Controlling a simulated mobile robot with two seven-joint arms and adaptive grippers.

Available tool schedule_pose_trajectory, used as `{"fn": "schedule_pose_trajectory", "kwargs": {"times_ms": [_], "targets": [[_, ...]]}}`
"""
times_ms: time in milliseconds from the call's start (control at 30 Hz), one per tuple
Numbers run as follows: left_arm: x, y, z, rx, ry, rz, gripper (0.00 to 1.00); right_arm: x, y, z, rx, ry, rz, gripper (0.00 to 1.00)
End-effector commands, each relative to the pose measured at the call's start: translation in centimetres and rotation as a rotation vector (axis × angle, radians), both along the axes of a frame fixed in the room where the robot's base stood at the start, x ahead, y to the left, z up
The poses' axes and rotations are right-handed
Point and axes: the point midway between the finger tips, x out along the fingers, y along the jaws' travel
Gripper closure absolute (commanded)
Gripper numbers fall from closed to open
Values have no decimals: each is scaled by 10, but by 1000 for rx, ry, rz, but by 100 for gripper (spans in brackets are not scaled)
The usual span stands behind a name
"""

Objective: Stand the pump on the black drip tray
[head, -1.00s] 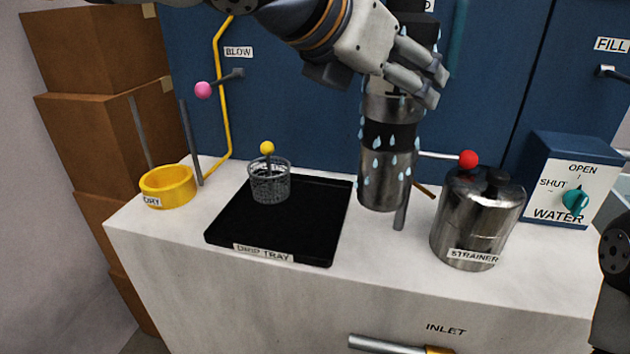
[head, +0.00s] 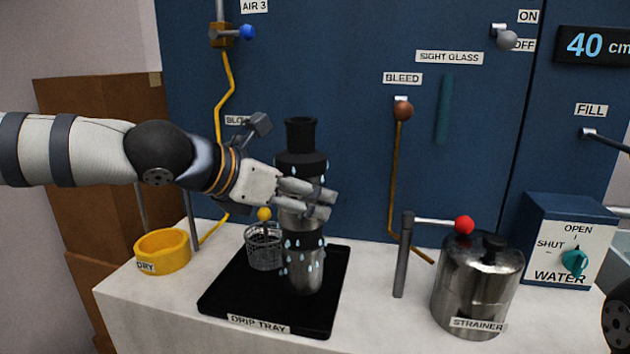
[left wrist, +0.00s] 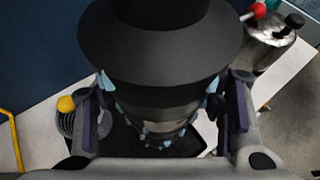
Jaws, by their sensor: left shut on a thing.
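The pump (head: 303,265) is a black and steel cylinder with a narrow black neck and pale blue water drops on it. It is upright, over the right part of the black drip tray (head: 225,305). I cannot tell whether its base touches the tray. My left gripper (head: 325,205) is shut around the pump's middle from the left. In the left wrist view, the pump's wide black top (left wrist: 160,45) fills the middle between the fingers and hides most of the tray. My right gripper is not in view.
A wire basket (head: 264,248) with a yellow knob stands on the tray, just left of the pump. A yellow ring (head: 162,252) is at the left. A steel strainer pot (head: 478,285) and a post with a red-knobbed lever (head: 464,224) stand to the right.

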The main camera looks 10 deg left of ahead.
Motion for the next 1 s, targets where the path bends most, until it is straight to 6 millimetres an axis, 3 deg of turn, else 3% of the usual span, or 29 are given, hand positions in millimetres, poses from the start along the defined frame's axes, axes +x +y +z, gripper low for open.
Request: {"fn": "schedule_pose_trajectory", "kwargs": {"times_ms": [33,300,667,700,767,1000], "targets": [[1,3,5,-8,-18,0,98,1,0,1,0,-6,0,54],[2,5,-27,-4,-19,-3,98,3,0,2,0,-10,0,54],[2,5,-29,-5,-18,-1,98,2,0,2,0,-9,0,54],[1,6,-36,1,-4,2,30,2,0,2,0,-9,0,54],[1,6,-36,1,-4,2,17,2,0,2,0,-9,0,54],[2,6,-38,1,-1,2,17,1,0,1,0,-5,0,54]]}}
